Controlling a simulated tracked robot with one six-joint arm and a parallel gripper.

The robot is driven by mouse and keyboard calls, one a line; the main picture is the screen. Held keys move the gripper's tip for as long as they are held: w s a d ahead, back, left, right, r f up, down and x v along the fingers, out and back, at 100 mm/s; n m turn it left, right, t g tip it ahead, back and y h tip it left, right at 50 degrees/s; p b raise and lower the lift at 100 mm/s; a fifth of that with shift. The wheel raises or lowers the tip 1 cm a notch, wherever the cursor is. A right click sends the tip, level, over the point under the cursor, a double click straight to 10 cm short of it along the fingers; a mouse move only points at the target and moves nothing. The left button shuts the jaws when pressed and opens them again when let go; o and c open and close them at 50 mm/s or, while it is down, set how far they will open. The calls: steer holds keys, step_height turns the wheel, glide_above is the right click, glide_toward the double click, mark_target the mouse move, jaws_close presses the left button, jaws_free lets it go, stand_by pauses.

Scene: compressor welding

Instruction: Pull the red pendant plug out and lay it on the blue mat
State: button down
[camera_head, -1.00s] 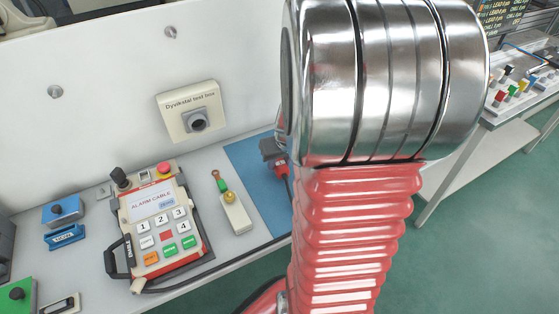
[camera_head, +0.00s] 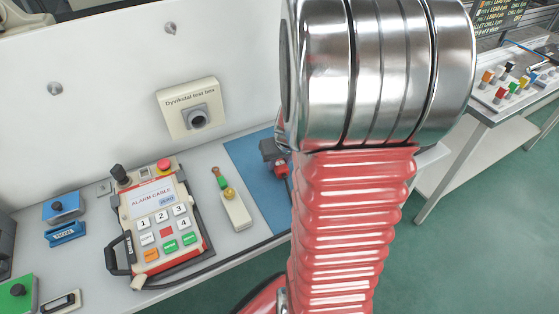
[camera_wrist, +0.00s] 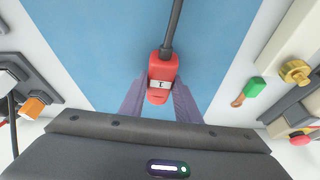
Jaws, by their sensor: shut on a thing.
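The red pendant plug (camera_wrist: 162,72) is between the two fingers of my gripper (camera_wrist: 159,92) in the wrist view, with a white label marked 1 and a dark cable from its far end. My gripper is shut on it. The blue mat (camera_wrist: 90,40) lies beneath the plug; I cannot tell whether they touch. In the head view my gripper (camera_head: 273,152) and the plug (camera_head: 281,169) show over the blue mat (camera_head: 250,180), partly hidden by my arm. The test box (camera_head: 178,95) on the wall has a grey socket (camera_head: 196,117) with no plug in it.
Left of the mat lie a small device with a yellow knob (camera_head: 236,211) and a teach pendant (camera_head: 165,225) with a red button. Blue boxes (camera_head: 62,208) and a green box (camera_head: 16,293) stand further left. A second bench (camera_head: 500,112) is at right.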

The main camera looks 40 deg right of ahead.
steer(key=shift+f, duration=0.35)
steer(key=c, duration=1.3)
jaws_free()
steer(key=shift+o, duration=0.2)
steer(key=v, duration=1.3)
steer(key=shift+r, duration=0.35)
steer(key=shift+s, duration=0.15)
steer(key=s+a+r+n, duration=0.1)
steer(key=a+r, duration=0.1)
steer(key=a, duration=0.6)
steer(key=s+a+r+n+t+y, duration=0.1)
steer(key=s+a+r+n, duration=0.1)
steer(key=a, duration=0.7)
steer(key=s+a+r+n, duration=0.1)
steer(key=a+r, duration=0.1)
steer(key=a, duration=0.6)
steer(key=shift+s+a+r+n+y, duration=0.15)
steer(key=shift+s+r+n+y, duration=0.15)
steer(key=shift+r+y, duration=0.1)
